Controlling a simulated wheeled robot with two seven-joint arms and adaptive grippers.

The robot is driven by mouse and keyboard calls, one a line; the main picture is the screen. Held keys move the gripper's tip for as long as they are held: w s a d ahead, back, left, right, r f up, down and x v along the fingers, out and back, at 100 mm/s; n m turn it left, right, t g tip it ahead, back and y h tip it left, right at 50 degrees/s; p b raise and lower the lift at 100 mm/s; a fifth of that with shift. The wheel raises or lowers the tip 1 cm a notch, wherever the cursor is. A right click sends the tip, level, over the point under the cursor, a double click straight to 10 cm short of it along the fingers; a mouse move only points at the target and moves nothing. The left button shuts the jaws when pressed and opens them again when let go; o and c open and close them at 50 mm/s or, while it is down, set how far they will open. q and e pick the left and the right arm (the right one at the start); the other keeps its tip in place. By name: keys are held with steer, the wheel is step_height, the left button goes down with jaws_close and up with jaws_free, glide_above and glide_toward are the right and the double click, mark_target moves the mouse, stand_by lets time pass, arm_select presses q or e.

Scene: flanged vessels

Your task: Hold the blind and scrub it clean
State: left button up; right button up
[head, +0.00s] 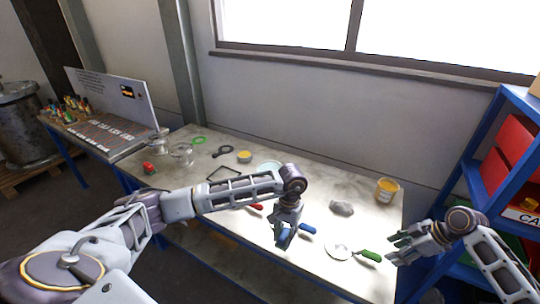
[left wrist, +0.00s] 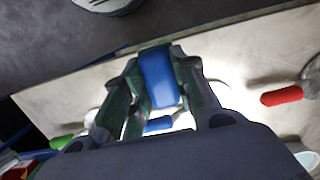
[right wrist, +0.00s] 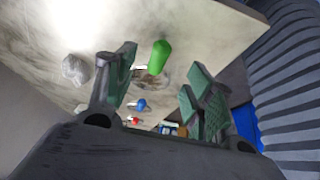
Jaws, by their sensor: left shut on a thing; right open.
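My left gripper (head: 286,232) is shut on a blue block (left wrist: 158,78) over the table's front edge; the fingers hide part of it. I cannot tell whether this block is the blind or a scrubber. A disc with a green handle (head: 369,256) lies on the table at the front right. Its green handle shows in the right wrist view (right wrist: 158,57). A blue handle (head: 307,229) lies just behind my left gripper, and a red handle (head: 256,206) lies further left. My right gripper (head: 398,247) is open and empty, just right of the green handle.
A grey lump (head: 341,208) and a yellow tub (head: 387,190) stand on the table's right part. A black ring-handled tool (head: 222,152), a yellow-topped tin (head: 244,156) and a black frame (head: 225,173) lie further left. A blue shelf (head: 470,165) with red bins bounds the right side.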

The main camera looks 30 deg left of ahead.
mark_target(284, 243)
arm_select(q)
steer(key=shift+f+b, duration=2.1)
steer(key=shift+f, duration=0.15)
arm_select(e)
steer(key=shift+x, duration=2.75)
arm_select(q)
steer(key=shift+f+b, duration=0.55)
steer(key=shift+f, duration=0.05)
arm_select(e)
steer(key=shift+x, duration=1.8)
steer(key=shift+c, duration=0.4)
steer(key=c, duration=1)
steer(key=shift+o, duration=0.2)
